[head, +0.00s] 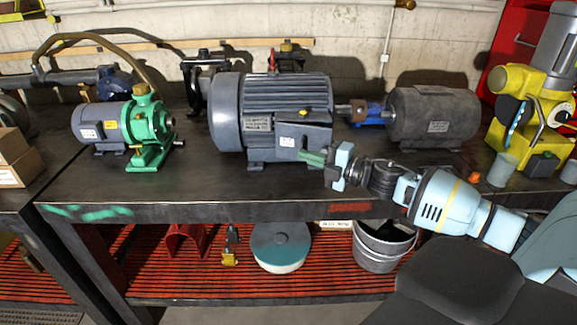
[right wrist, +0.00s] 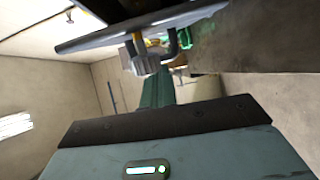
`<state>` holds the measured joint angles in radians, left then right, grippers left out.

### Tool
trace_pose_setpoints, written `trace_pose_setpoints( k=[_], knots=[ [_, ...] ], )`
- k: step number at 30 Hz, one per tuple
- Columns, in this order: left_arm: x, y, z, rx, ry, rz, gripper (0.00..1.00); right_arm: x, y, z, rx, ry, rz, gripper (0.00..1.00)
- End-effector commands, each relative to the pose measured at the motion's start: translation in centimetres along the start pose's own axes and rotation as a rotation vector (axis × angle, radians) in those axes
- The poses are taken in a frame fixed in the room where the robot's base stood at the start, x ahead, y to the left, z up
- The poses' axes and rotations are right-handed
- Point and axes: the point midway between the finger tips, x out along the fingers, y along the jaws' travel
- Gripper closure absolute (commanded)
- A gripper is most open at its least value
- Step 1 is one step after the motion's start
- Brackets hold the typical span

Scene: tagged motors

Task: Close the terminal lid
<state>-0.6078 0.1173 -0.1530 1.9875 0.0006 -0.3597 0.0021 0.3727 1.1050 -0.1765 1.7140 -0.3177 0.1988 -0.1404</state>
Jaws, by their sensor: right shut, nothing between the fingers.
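The large grey motor (head: 235,115) stands on the bench in the middle of the head view. Its dark terminal box (head: 315,138) is on the side facing me. The lid looks like a dark flat plate in the right wrist view (right wrist: 100,38), standing out above my fingers; its exact angle is hard to tell. Beneath it show grey and yellow terminal parts (right wrist: 147,62). My right gripper (head: 305,156) is shut and empty, its green fingers pointing left at the box's lower right. The shut fingers also show in the wrist view (right wrist: 157,82), below the plate. My left gripper is out of view.
A green pump with a small motor (head: 140,125) stands left of the large motor. A dark grey motor (head: 437,115) with a blue coupling is at right. An orange cap (head: 474,177) and a grey cup (head: 502,170) are near the right front. The bench front (head: 200,190) is clear.

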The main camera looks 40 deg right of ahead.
Motion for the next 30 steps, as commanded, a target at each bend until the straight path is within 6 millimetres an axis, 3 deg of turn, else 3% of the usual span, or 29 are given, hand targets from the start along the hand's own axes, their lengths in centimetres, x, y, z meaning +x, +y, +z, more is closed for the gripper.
trace_pose_setpoints(
  k=[15, 30],
  knots=[
    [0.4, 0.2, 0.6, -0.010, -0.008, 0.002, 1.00, -0.4, 0.0, 2.4, 0.003, -0.004, 0.000, 1.00],
    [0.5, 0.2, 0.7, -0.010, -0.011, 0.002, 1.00, -0.4, 0.1, 3.0, 0.001, -0.007, 0.001, 1.00]
  ],
)
